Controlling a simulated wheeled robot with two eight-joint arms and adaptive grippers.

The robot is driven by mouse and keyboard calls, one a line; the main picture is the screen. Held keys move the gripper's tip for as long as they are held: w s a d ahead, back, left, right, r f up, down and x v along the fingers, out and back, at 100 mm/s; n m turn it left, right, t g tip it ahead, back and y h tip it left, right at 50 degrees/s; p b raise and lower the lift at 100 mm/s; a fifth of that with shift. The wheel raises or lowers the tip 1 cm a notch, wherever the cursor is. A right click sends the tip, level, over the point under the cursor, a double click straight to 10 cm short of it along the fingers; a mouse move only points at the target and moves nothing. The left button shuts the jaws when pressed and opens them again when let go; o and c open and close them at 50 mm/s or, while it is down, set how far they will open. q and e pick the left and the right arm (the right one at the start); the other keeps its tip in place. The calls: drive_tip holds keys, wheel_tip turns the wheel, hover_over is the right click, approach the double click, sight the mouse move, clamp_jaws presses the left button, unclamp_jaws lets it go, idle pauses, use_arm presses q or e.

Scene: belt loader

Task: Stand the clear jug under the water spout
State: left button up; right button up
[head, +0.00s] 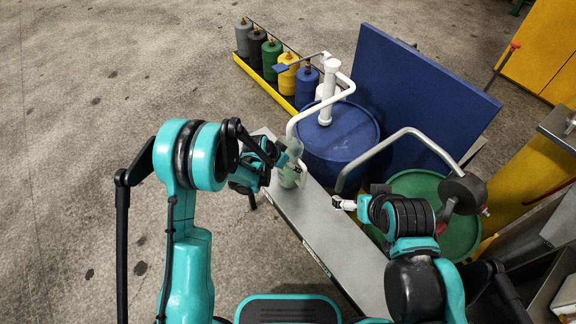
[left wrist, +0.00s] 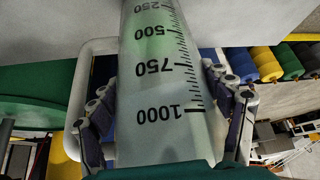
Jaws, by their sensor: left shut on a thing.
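The clear jug (head: 288,177) is at the far end of the narrow grey bench, below the white curved spout (head: 291,127) of the pump on the blue drum. My left gripper (head: 277,160) is shut around the jug's body. In the left wrist view the jug (left wrist: 160,60) sits between both fingers (left wrist: 162,85), its dark scale marks showing upside down. I cannot tell whether its base touches the bench. A grey bent spout (head: 385,145) rises over the green drum. My right gripper (head: 345,203) is beside the bench, near that spout's end; its jaws are too small to read.
The grey bench top (head: 325,225) is bare towards me. The blue drum (head: 340,150) and green drum (head: 425,190) stand along its right side. A blue panel (head: 420,95) stands behind them. Several gas cylinders (head: 271,58) stand in a yellow tray at the back. Open floor lies left.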

use_arm(q)
drive_tip(key=shift+f, duration=0.4)
drive_tip(key=shift+f, duration=0.1)
drive_tip(key=o, duration=1.2)
drive_tip(key=shift+f, duration=0.1)
drive_tip(key=o, duration=0.5)
drive_tip(key=shift+c, duration=0.2)
